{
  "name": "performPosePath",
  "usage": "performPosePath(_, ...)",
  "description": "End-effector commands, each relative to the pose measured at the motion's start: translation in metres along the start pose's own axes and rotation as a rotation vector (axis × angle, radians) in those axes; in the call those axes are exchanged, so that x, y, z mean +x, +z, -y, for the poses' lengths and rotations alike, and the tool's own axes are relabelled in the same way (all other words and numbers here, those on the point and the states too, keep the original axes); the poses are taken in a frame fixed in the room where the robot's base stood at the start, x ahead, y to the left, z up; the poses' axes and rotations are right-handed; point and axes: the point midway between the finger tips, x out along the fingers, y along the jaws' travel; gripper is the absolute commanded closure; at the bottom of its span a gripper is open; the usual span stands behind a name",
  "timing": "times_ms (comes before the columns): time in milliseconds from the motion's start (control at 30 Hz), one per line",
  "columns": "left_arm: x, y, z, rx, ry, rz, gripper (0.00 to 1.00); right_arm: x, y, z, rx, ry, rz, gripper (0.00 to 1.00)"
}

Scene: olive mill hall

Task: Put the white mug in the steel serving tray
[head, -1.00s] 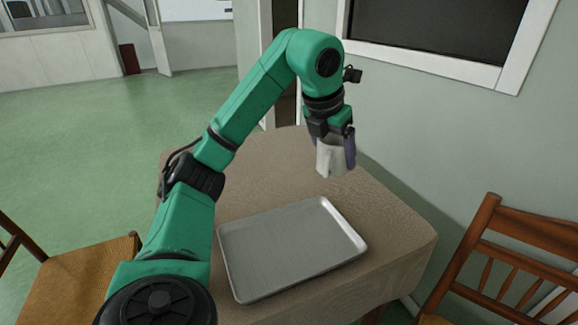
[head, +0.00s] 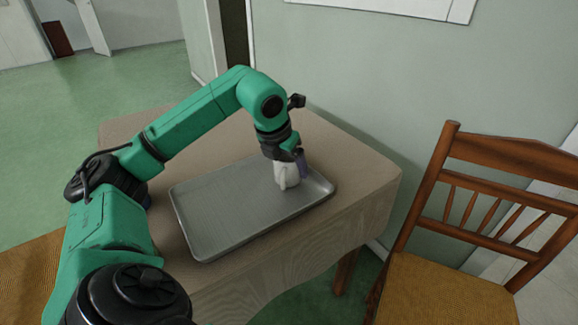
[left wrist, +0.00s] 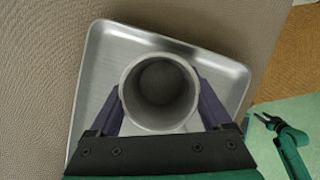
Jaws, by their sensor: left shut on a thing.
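The white mug (head: 286,174) is upright in my left gripper (head: 291,165), whose fingers are shut on it from both sides. In the left wrist view the mug (left wrist: 159,92) shows from above, its open rim between the two fingers (left wrist: 160,108), and it looks empty. The steel serving tray (head: 219,218) lies flat on the table, and it also shows in the left wrist view (left wrist: 95,85). The mug is over the right part of the tray, inside its rim. I cannot tell whether its base touches the tray.
The table (head: 345,180) has a brown cloth and is otherwise clear around the tray. A wooden chair (head: 450,265) stands at the right, and a woven seat (head: 30,275) shows at the lower left. A wall is behind the table.

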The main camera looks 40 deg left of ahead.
Motion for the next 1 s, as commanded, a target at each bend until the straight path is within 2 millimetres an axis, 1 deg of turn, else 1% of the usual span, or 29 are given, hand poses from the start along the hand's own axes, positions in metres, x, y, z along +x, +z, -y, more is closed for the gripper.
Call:
performPosePath(67,0.002,-0.001,0.0,0.0,0.0,0.001,0.85,0.0,-0.003,0.0,0.001,0.0,-0.002,0.5)
performPosePath(100,0.003,-0.001,0.0,0.0,0.0,0.0,0.14,-0.002,-0.004,0.0,0.001,-0.001,-0.004,0.5)
performPosePath(133,0.002,-0.001,0.0,0.0,0.0,0.0,0.02,-0.002,-0.004,0.0,0.001,-0.001,-0.004,0.5)
performPosePath(167,0.002,-0.001,0.0,0.0,0.0,0.0,0.0,-0.002,-0.004,0.0,0.001,-0.001,-0.003,0.5)
performPosePath(400,0.001,-0.001,0.0,0.0,0.0,-0.001,0.0,-0.002,-0.003,0.001,0.001,-0.001,-0.003,0.5)
performPosePath(467,-0.001,0.0,0.0,0.0,0.0,0.0,0.0,-0.004,-0.004,0.001,0.0,-0.001,-0.007,0.5)
performPosePath(533,-0.008,0.001,0.0,0.0,0.0,0.001,0.0,-0.002,-0.001,0.0,-0.001,0.0,-0.006,0.5)
performPosePath(667,-0.032,0.002,0.0,0.0,0.001,0.003,0.0,0.003,0.009,-0.001,-0.005,0.002,0.001,0.5)
performPosePath(767,-0.055,0.002,0.0,-0.001,0.001,0.004,0.0,0.006,0.018,-0.002,-0.01,0.003,0.004,0.5)
performPosePath(900,-0.087,0.003,0.0,0.0,0.0,0.004,0.0,0.01,0.034,-0.003,-0.017,0.004,0.007,0.5)
performPosePath(1000,-0.107,0.002,0.0,0.0,-0.001,0.002,0.0,0.013,0.047,-0.003,-0.023,0.005,0.01,0.5)
